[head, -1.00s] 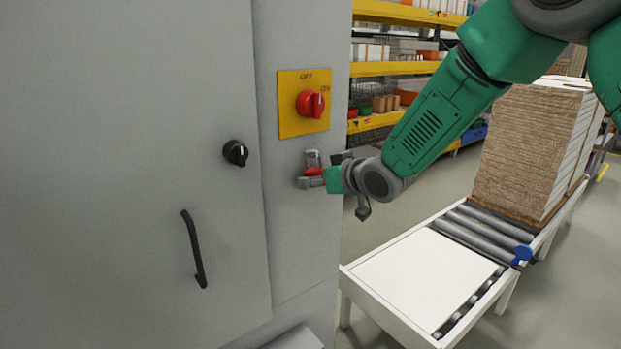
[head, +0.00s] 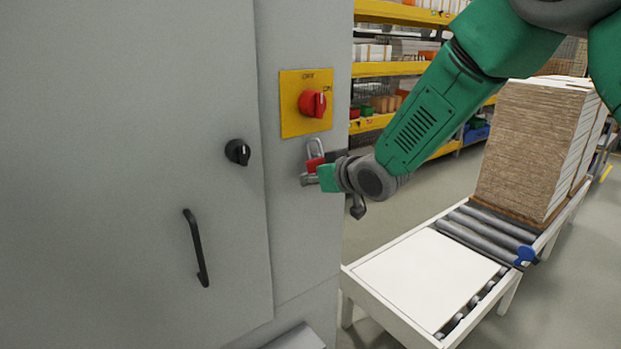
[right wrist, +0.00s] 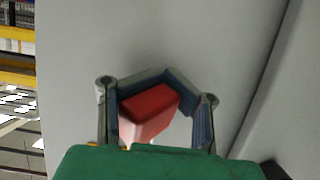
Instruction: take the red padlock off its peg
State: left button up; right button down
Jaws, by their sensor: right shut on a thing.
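The red padlock (head: 315,163) is by the grey cabinet front, below the yellow switch plate, with its grey shackle pointing up and tilted. My right gripper (head: 311,173) is shut on its red body. In the right wrist view the red body (right wrist: 150,104) sits between the two fingers, tilted. I cannot make out the peg, nor tell whether the shackle is still around it. My left gripper is in neither view.
The yellow plate with a red rotary switch (head: 312,103) is just above. A black knob (head: 238,152) and black handle (head: 196,248) are on the cabinet door to the left. A white-topped roller table (head: 425,277) stands at the lower right, with stacked boards (head: 528,150) behind.

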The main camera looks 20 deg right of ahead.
jog(key=shift+d+f, duration=0.3)
jog(key=shift+f, duration=0.35)
jog(key=shift+s, duration=0.2)
jog(key=shift+s+d, duration=0.3)
jog(key=shift+s, duration=0.4)
jog(key=shift+s+d, duration=0.25)
jog(key=shift+s, duration=0.45)
jog(key=shift+s+d, duration=0.35)
jog(key=shift+s, duration=0.55)
jog(key=shift+s+d, duration=0.3)
jog(key=shift+s, duration=0.6)
jog(key=shift+s+d, duration=0.35)
jog(key=shift+s, duration=0.55)
